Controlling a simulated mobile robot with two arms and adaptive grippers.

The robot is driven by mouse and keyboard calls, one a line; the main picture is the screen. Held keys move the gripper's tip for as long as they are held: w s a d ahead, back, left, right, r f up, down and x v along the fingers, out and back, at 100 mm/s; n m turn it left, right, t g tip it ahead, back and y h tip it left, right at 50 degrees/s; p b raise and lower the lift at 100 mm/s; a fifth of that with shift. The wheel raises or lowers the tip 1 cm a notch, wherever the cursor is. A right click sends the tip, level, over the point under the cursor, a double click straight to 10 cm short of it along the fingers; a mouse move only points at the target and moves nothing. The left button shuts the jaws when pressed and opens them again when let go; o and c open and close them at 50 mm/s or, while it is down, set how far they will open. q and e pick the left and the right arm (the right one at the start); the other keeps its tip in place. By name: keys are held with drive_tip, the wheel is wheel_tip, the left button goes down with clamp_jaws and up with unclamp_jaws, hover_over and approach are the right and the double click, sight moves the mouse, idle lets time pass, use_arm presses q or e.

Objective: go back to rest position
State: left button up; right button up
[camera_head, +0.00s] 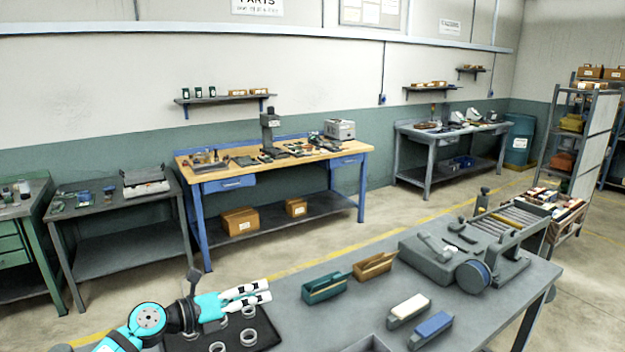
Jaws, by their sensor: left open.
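My left gripper (266,291) comes in from the lower left with its turquoise arm. Its two white fingers with black bands point right, slightly apart and empty. It is above the left part of the grey workbench (290,315), over a black mat (268,341) with several metal rings (248,337). The arm hides part of the mat. The grey ring grinder (440,262) with its round blue-faced part stands at the right end of the bench, well apart from the gripper. My right gripper is not in view.
A green bin (324,292) and an orange-brown bin (375,270) sit right of the gripper. A block with a white top (409,308) and one with a blue top (432,327) lie nearer the front, beside a grey tray (368,345). Other workbenches (280,215) stand along the wall.

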use_arm(q)
drive_tip(key=s+d+r+n+t, duration=0.25)
drive_tip(key=n+t, duration=0.35)
drive_tip(key=n, duration=0.3)
drive_tip(key=s+a+f+n+y, duration=1.05)
drive_tip(key=n+y, duration=0.35)
drive_tip(key=n, duration=0.5)
drive_tip(key=s+f+n+g+h, duration=0.1)
drive_tip(key=s+f+n+g, duration=0.4)
drive_tip(key=s, duration=0.8)
drive_tip(key=s+f+n+g, duration=0.3)
drive_tip(key=s+f+g, duration=0.35)
drive_tip(key=s, duration=0.65)
drive_tip(key=s+f+g+b, duration=0.25)
drive_tip(key=f+b, duration=1.05)
drive_tip(key=f, duration=2.7)
drive_tip(key=s+a+f+b, duration=0.1)
drive_tip(key=s+f+b, duration=0.3)
drive_tip(key=s+f, duration=0.4)
drive_tip(key=s+a+f+b, duration=0.1)
drive_tip(key=s+f+b, duration=0.4)
drive_tip(key=s+f, duration=0.4)
wheel_tip(320, 180, down, 7)
drive_tip(key=shift+a+f+m+g, duration=0.1)
drive_tip(key=shift+a+m+g, duration=0.05)
drive_tip(key=shift+m+g, duration=0.2)
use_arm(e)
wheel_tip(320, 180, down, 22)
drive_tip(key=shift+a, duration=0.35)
